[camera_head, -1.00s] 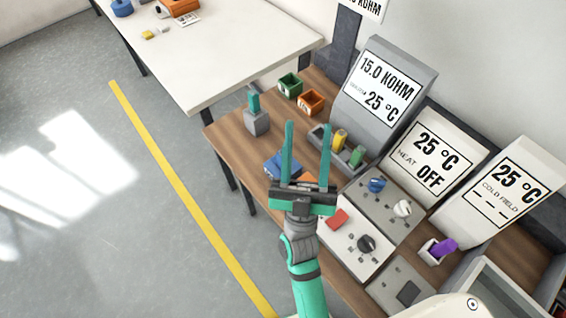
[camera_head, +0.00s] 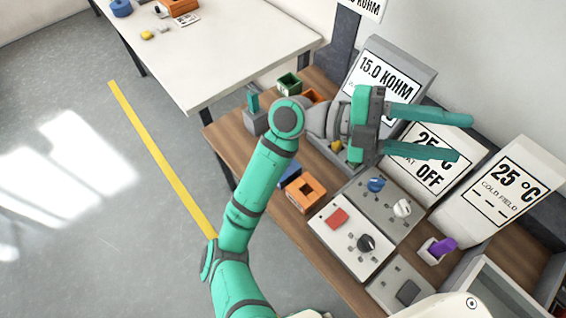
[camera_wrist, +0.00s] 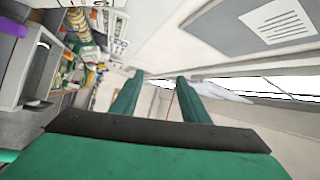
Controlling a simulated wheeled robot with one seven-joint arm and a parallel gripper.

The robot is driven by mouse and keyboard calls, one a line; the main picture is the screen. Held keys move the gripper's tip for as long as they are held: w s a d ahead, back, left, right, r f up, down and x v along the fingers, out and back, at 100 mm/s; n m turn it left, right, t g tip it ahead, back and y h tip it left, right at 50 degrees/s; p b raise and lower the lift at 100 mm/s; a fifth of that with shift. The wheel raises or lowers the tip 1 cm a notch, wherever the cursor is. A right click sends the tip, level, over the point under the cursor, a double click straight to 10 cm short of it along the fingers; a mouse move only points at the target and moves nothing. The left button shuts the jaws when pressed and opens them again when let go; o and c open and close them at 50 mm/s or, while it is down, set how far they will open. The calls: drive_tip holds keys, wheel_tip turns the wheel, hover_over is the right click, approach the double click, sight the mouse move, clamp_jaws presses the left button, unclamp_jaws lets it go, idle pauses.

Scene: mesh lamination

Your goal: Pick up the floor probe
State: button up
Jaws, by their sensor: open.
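No object is labelled as the floor probe, so I cannot tell which one it is. Several coloured handles stand in holders. A teal handle (camera_head: 253,103) stands in a grey block (camera_head: 256,122) at the bench's left. A purple handle (camera_head: 444,246) leans in a small white cup (camera_head: 430,251) at the right. A yellow piece (camera_head: 337,146) shows partly behind my gripper. My gripper (camera_head: 463,137) is open and empty, its fingers pointing right, overlapping the displays in the head view. The fingers (camera_wrist: 160,78) also show in the wrist view with nothing between them.
Three display panels, including the 15.0 KOHM panel (camera_head: 384,85), line the wall side. An orange block (camera_head: 305,193), a blue block (camera_head: 290,173) and control boxes (camera_head: 350,238) occupy the wooden bench (camera_head: 232,139). A white table (camera_head: 215,50) stands at upper left.

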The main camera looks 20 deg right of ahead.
drive_tip(key=w+a+f+n+t+y, duration=0.1)
drive_tip(key=w+f+n+t+y, duration=0.1)
drive_tip(key=w+f+t+y, duration=0.35)
drive_tip(key=w+a+f+n+t+y, duration=0.1)
drive_tip(key=w+a+f+t+y, duration=0.1)
drive_tip(key=f, duration=0.6)
drive_tip(key=w+a+f+n+t+y, duration=0.1)
drive_tip(key=w+a+y, duration=0.1)
drive_tip(key=w+a, duration=0.2)
drive_tip(key=w+a+f+n+t+y, duration=0.2)
drive_tip(key=w+a+y, duration=0.1)
drive_tip(key=w+a, duration=0.2)
drive_tip(key=w+a+f+n+t+y, duration=0.1)
drive_tip(key=w+a+n+t+y, duration=0.1)
drive_tip(key=a, duration=0.4)
drive_tip(key=shift+w+a+f+t+y, duration=0.15)
drive_tip(key=shift+w+y, duration=0.1)
drive_tip(key=shift+w, duration=0.4)
drive_tip(key=shift+w+t+y, duration=0.1)
drive_tip(key=shift+w+y, duration=0.1)
drive_tip(key=shift+w, duration=0.45)
wheel_tip(320, 180, down, 4)
drive_tip(key=shift+w+a+f, duration=0.1)
drive_tip(key=shift+a+f, duration=0.05)
drive_tip(key=shift+f, duration=0.05)
drive_tip(key=shift+a+f, duration=0.2)
drive_tip(key=shift+f, duration=2.95)
drive_tip(key=shift+c, duration=0.2)
clamp_jaws()
